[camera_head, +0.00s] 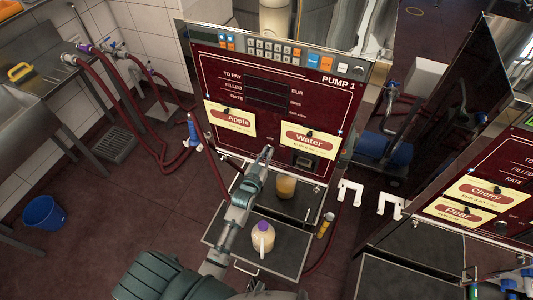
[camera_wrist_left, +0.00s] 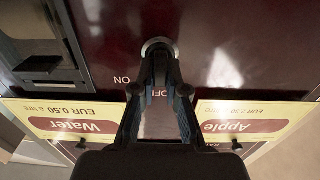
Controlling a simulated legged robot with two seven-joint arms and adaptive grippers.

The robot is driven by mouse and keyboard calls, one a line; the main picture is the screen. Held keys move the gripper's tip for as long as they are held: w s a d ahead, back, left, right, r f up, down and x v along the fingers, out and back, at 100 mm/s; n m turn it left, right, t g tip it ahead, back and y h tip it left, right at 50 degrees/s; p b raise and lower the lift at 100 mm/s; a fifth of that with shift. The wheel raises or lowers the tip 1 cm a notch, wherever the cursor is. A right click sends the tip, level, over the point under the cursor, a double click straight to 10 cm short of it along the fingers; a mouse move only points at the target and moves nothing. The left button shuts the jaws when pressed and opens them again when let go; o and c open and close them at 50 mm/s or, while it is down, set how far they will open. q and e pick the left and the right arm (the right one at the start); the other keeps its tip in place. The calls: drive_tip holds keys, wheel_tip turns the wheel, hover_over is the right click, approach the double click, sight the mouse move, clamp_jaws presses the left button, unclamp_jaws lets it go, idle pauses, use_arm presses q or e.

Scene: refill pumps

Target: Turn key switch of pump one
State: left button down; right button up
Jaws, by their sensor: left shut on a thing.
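The pump one panel (camera_head: 225,80) is dark red, with an Apple label (camera_head: 230,118) and a Water label (camera_head: 308,140). My left gripper (camera_head: 268,152) reaches up to the panel below and between these labels. In the left wrist view, the left gripper (camera_wrist_left: 159,52) has its fingertips closed together on the round metallic key switch (camera_wrist_left: 157,46). The lettering ON and part of OFF shows beside the fingers. The fingers hide most of the switch, so its exact turn angle cannot be told. My right gripper is not in view.
Below the panel, a bottle with orange contents (camera_head: 286,187) and a jug (camera_head: 263,237) stand at the pump's tray (camera_head: 290,250). A blue nozzle (camera_head: 194,132) hangs at the panel's left. A second pump (camera_head: 490,165) stands at right. A blue bucket (camera_head: 43,212) is on the floor.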

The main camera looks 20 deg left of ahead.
use_arm(q)
drive_tip(key=shift+s+d+f, duration=0.1)
drive_tip(key=shift+f, duration=0.45)
drive_tip(key=c, duration=1.2)
unclamp_jaws()
drive_tip(key=shift+r, duration=0.15)
drive_tip(key=shift+r, duration=0.1)
drive_tip(key=s, duration=1.1)
drive_tip(key=shift+s+d, duration=0.3)
drive_tip(key=shift+s, duration=0.05)
